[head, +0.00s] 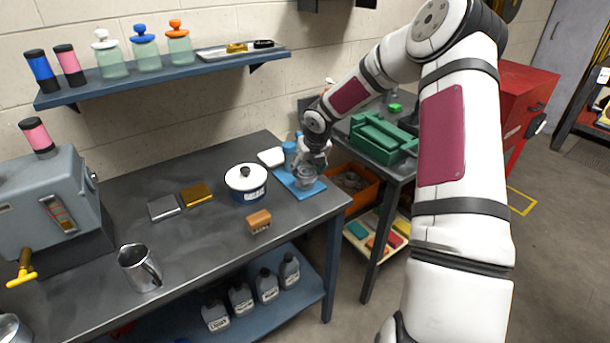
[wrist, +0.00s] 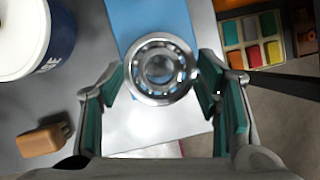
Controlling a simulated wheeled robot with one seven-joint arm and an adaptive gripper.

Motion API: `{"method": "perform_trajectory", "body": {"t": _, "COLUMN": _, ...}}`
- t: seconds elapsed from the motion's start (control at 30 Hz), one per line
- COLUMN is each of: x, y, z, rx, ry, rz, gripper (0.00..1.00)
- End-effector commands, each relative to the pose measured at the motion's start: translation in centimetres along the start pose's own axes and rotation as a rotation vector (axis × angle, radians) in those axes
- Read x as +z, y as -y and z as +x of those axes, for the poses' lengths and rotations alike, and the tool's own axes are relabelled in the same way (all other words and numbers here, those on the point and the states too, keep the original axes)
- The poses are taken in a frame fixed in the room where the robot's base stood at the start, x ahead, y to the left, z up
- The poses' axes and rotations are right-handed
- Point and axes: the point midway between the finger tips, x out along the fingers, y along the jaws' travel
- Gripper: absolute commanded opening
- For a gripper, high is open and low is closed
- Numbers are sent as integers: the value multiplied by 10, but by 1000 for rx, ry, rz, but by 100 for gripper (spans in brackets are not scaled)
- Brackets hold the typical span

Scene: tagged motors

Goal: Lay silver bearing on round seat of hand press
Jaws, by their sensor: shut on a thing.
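My gripper (wrist: 160,88) is shut on the silver bearing (wrist: 137,85), a ring with balls showing, held between its green finger pads. In the head view my gripper (head: 310,167) is low over the blue base of the hand press (head: 287,183), near the right end of the bench. The press base also shows beyond the bearing in the wrist view (wrist: 124,14). A grey round shape shows through the bearing's hole; I cannot tell whether it is the round seat. Whether the bearing touches the seat is hidden.
A small white dish (head: 271,157) lies behind. To the right is another bench with a green vise-like device (head: 380,140). Bare benchtop lies in front of the press.

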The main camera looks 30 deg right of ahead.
Motion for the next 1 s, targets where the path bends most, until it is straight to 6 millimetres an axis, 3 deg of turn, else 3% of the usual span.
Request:
{"method": "perform_trajectory", "body": {"t": 0.3, "x": 18, "y": -2, "z": 12, "rx": 1, "ry": -1, "rz": 0, "gripper": 20}}
{"method": "perform_trajectory", "body": {"t": 0.53, "x": 4, "y": -2, "z": 40, "rx": 1, "ry": 0, "rz": -1, "gripper": 20}}
{"method": "perform_trajectory", "body": {"t": 0.9, "x": 3, "y": -1, "z": 44, "rx": -1, "ry": 0, "rz": -1, "gripper": 20}}
{"method": "perform_trajectory", "body": {"t": 0.93, "x": 2, "y": -1, "z": 44, "rx": -1, "ry": -1, "rz": -1, "gripper": 62}}
{"method": "perform_trajectory", "body": {"t": 1.0, "x": 2, "y": -1, "z": 44, "rx": -1, "ry": -1, "rz": -1, "gripper": 78}}
